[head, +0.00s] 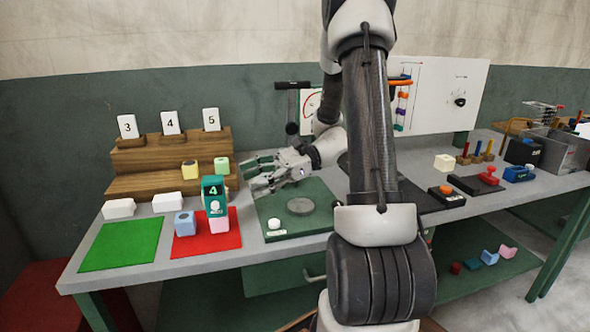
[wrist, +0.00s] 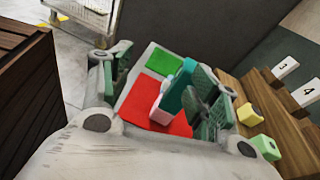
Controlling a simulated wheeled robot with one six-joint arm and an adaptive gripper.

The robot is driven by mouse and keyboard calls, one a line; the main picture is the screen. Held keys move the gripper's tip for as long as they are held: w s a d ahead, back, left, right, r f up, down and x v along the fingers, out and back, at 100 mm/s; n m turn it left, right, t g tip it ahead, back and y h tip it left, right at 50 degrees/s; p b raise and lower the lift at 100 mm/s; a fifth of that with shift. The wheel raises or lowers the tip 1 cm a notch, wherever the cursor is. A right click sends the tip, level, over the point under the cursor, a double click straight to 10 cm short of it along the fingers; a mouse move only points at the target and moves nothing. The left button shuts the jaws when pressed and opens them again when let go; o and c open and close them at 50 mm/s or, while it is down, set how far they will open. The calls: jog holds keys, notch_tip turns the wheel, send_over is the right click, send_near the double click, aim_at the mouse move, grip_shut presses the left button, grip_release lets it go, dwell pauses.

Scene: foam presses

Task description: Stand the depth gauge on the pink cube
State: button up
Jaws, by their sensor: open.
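The depth gauge (head: 213,188), a teal upright block marked 4 with a white round part, stands upright over the pink cube (head: 219,226) on the red mat. Its base appears to rest on the cube's top. My gripper (head: 250,173) is open and empty, just right of the gauge, with its fingers pointing left at it and a small gap between. In the wrist view, the gauge (wrist: 179,86) and the pink cube (wrist: 160,112) show between the spread fingers, nearer the right one; the fingers partly hide the surroundings.
A light blue cube (head: 185,223) stands left of the pink cube on the red mat (head: 192,245). A green mat (head: 120,246) lies farther left. Wooden steps (head: 150,160) with number cards and yellow and green blocks stand behind. A round grey plate (head: 300,206) lies right.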

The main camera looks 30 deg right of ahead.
jog(key=s+a+r+n+g+h, duration=0.1)
jog(key=s+r+n+g+h, duration=0.25)
jog(key=s+n+h, duration=0.8)
jog(key=s+d+r+n+t+h, duration=0.4)
jog(key=s+d+n+t, duration=0.1)
jog(key=s+d+n, duration=0.1)
jog(key=shift+s+d+r+n, duration=0.25)
jog(key=shift+d+r+n, duration=0.2)
jog(key=shift+d, duration=0.5)
jog(key=shift+c, duration=0.3)
